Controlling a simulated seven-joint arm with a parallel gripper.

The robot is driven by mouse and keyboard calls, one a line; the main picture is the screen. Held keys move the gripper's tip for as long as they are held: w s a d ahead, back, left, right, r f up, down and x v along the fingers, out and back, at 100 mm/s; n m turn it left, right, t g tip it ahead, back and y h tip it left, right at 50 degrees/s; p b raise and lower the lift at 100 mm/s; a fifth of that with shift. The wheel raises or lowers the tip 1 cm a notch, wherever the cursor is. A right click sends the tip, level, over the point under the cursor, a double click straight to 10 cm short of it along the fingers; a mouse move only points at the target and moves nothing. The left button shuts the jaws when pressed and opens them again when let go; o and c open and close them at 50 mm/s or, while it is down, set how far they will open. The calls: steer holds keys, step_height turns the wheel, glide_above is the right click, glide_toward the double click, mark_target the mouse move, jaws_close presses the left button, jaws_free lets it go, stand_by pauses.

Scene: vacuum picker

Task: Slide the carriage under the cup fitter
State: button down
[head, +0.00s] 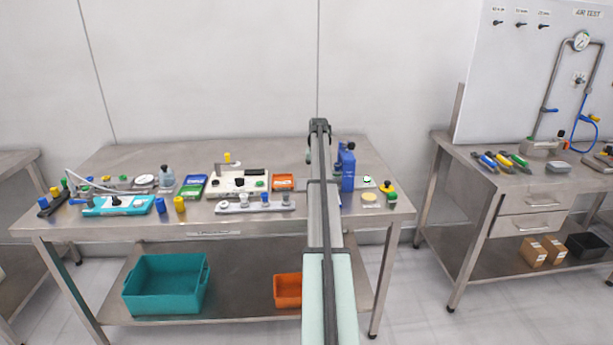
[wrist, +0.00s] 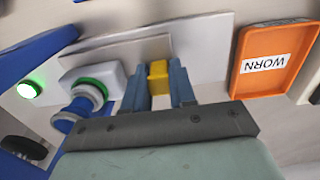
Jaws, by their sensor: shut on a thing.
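My gripper (wrist: 158,84) is shut on a small yellow block (wrist: 158,72), one blue-grey finger on each side of it. In the wrist view, which is upside down, a pale block (wrist: 113,78) with a green ring and a blue knob-like part (wrist: 78,112) sits beside the fingers; I take it as part of the carriage. A blue frame (wrist: 40,57), apparently the cup fitter, stands left of it. In the head view the blue cup fitter (head: 348,170) stands just right of my arm, which hides the carriage and my fingertips.
An orange tray marked WORN (wrist: 247,84) lies on the far side of the gripper from the blue frame; it also shows in the head view (head: 282,188). A green lamp (wrist: 28,90) glows near the frame. Fixtures and bottles crowd the table (head: 130,155) to the left.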

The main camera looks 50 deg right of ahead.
steer(key=shift+s+d, duration=0.15)
steer(key=shift+d, duration=0.05)
steer(key=c, duration=1)
jaws_free()
step_height(320, 180, up, 14)
steer(key=shift+o, duration=0.4)
steer(key=shift+f, duration=0.1)
